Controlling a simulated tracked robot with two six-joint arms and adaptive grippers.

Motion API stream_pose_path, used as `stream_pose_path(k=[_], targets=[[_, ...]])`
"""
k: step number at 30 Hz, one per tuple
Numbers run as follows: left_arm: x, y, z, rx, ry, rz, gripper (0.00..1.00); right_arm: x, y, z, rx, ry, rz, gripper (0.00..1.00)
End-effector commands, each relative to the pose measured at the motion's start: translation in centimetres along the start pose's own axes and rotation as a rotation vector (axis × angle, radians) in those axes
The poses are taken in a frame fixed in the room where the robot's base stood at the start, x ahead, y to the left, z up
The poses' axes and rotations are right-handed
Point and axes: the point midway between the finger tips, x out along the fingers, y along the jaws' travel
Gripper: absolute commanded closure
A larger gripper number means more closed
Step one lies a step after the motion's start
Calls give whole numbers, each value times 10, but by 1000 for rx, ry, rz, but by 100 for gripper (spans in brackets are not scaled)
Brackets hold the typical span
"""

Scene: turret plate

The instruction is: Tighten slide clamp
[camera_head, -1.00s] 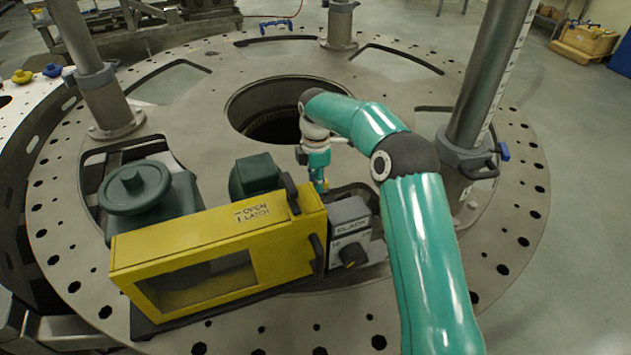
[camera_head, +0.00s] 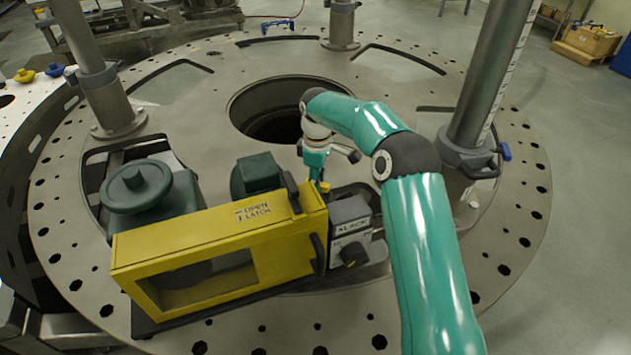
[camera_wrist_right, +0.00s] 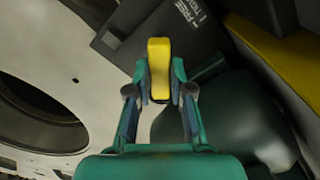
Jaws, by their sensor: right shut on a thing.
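My right gripper (camera_head: 320,184) points down behind the grey clamp box at the right end of the yellow housing. In the right wrist view my right gripper (camera_wrist_right: 160,85) is shut on a yellow handle (camera_wrist_right: 159,68), with a finger on each side of it. The handle's yellow top also shows small in the head view (camera_head: 324,187). The grey box (camera_head: 350,212) has a label that seems to read SLACK and a dark knob (camera_head: 353,254) on its front. What the handle joins to is hidden. My left gripper is not in view.
The yellow housing (camera_head: 220,250), marked OPEN LATCH, stands beside a dark green handwheel (camera_head: 136,188) on the round metal plate (camera_head: 400,95). A large hole (camera_head: 275,120) opens behind the gripper. Grey posts (camera_head: 490,80) rise at left and right.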

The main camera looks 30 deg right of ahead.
Motion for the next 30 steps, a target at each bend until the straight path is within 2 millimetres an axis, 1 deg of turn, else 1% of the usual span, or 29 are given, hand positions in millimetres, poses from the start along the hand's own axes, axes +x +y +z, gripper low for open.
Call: stream_pose_path(k=[1, 18, 24, 30], targets=[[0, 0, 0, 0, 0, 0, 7, -3, 2, -3, 43, 11, 9, 100], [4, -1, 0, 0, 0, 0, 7, -4, 3, -2, 579, 15, 8, 100], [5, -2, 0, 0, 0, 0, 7, -4, 3, -1, 729, 16, 7, 100], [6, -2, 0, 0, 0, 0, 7, -5, 3, -1, 830, 17, 7, 100]])
